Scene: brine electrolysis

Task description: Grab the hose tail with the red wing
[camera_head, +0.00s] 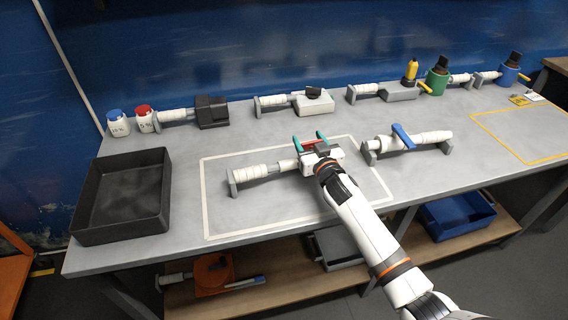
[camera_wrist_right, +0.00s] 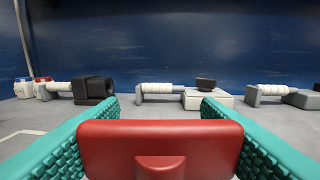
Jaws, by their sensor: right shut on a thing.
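The red wing (camera_head: 308,144) shows between the teal fingers of my right gripper (camera_head: 310,140) in the head view. In the right wrist view the red wing (camera_wrist_right: 160,143) fills the space between both fingers, and the gripper (camera_wrist_right: 160,125) is shut on it. A white ribbed hose tail (camera_head: 255,172) extends left from the gripper, in a grey cradle inside the white outline. My wrist hides where it meets the wing. A second ribbed hose tail (camera_head: 425,138) with a blue wing (camera_head: 403,136) rests in a grey cradle to the right. My left gripper is not in view.
A black tray (camera_head: 165,190) stands at the left of the table. Two small jars, with blue (camera_head: 117,122) and red (camera_head: 145,118) lids, and several hose fittings line the back. A yellow outline (camera_head: 490,130) marks free space at right. A blue bin (camera_head: 455,213) sits below.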

